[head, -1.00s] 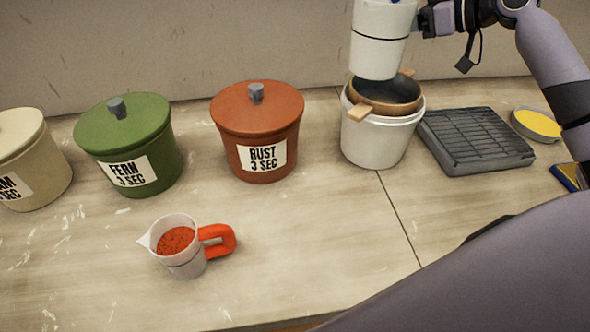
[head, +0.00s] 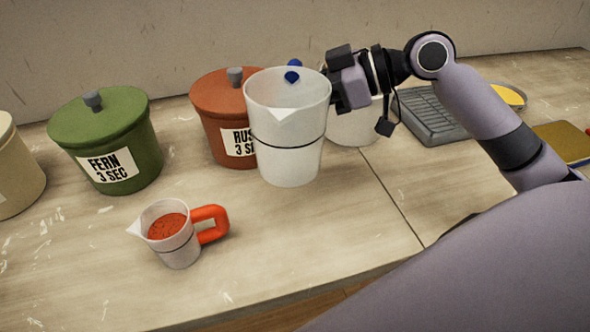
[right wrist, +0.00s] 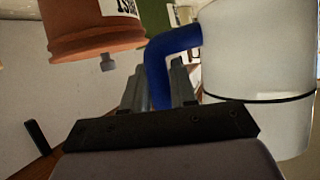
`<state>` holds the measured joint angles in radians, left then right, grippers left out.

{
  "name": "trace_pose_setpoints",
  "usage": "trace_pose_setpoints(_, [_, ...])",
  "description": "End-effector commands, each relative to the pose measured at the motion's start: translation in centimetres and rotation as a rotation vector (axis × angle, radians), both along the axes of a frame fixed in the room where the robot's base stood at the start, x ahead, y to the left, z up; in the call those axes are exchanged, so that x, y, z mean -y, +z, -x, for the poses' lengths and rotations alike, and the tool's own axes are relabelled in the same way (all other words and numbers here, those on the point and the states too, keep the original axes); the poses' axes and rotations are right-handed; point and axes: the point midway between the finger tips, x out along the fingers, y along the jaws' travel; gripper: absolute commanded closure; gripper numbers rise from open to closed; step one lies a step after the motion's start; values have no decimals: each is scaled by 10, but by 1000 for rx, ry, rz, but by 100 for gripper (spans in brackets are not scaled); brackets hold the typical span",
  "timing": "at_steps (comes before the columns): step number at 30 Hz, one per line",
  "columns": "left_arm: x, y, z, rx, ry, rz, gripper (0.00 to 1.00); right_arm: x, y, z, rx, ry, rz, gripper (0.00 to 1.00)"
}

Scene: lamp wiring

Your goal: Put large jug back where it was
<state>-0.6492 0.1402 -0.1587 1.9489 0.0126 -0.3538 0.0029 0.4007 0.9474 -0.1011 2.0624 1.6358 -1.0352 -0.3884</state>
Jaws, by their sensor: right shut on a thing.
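The large jug (head: 288,140) is white with a dark band, a spout and a blue handle. It is upright, in front of the rust canister, and looks empty inside. My right gripper (head: 322,88) is shut on its blue handle, coming from the right. In the right wrist view the gripper fingers (right wrist: 160,90) close on the blue handle (right wrist: 172,58), with the white jug body (right wrist: 262,75) to the right. I cannot tell whether the jug's base touches the table. My left gripper is not in view.
A small jug (head: 178,235) with red handle and rust powder stands at the front. The rust canister (head: 215,110), green canister (head: 105,140) and cream canister (head: 15,170) line the back. A white bucket (head: 352,125), grey rack (head: 432,115) and yellow dish (head: 505,95) are rightward. The front middle table is clear.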

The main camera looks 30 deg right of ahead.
Motion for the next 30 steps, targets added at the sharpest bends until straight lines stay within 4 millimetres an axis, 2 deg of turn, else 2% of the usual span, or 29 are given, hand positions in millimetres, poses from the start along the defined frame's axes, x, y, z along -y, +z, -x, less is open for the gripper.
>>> trace_pose_setpoints(6, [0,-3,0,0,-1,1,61,0,-56,0,-7,-3,-5,100])
trace_pose_setpoints(12, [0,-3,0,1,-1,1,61,0,-93,0,-1,-3,-3,100])
trace_pose_setpoints(17, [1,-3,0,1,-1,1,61,0,-105,-1,1,-3,-3,100])
trace_pose_setpoints(24, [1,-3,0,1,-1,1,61,0,-139,0,-1,-3,-3,100])
trace_pose_setpoints(30, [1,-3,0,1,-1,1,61,1,-145,-1,3,-3,-2,100])
